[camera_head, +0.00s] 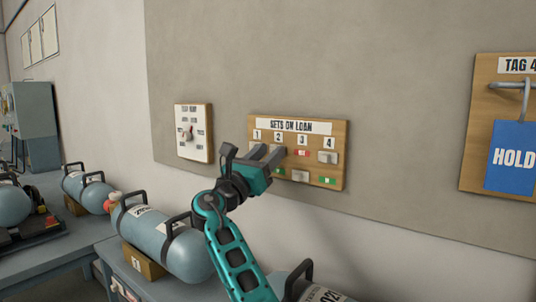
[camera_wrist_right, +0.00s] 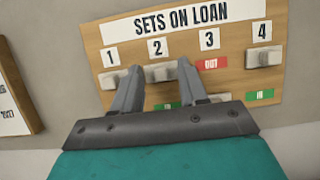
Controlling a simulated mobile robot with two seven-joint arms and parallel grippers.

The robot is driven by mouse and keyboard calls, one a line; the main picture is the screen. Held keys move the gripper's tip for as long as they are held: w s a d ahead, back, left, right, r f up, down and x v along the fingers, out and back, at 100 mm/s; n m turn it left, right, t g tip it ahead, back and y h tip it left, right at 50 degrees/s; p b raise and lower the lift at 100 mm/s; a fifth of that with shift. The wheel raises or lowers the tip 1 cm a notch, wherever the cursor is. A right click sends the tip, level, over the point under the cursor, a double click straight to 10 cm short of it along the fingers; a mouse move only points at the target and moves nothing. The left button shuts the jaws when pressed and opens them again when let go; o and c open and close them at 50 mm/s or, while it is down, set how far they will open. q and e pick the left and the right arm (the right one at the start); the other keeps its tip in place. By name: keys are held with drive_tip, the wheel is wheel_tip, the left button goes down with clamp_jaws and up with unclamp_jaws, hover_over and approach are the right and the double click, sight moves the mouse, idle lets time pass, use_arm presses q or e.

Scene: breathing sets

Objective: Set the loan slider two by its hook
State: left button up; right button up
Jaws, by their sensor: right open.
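The wooden board headed "SETS ON LOAN" (camera_head: 340,172) hangs on the wall with numbered sliders. Slider two (camera_wrist_right: 160,73) is a grey block under the number 2, at the top of its track, with green showing below it. My right gripper (camera_head: 266,152) is open in front of the board. In the right wrist view its fingertips (camera_wrist_right: 160,66) stand either side of slider two; I cannot tell if they touch it. Slider one (camera_wrist_right: 109,81) and slider four (camera_wrist_right: 264,58) are also up. Slider three (camera_head: 300,176) is down, with red "OUT" above it. My left gripper is out of view.
A small white dial panel (camera_head: 194,145) is left of the board. A blue "HOLD" tag (camera_head: 512,158) hangs from a metal hook on a wooden board at right. Blue-grey cylinders (camera_head: 175,245) with black handles lie on benches below. Bare wall lies between the boards.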

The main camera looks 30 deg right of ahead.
drive_tip(key=b+v, duration=0.1)
drive_tip(key=v, duration=1.1)
drive_tip(key=shift+s+a+b, duration=0.2)
drive_tip(key=shift+a+b, duration=0.05)
drive_tip(key=shift+b, duration=0.05)
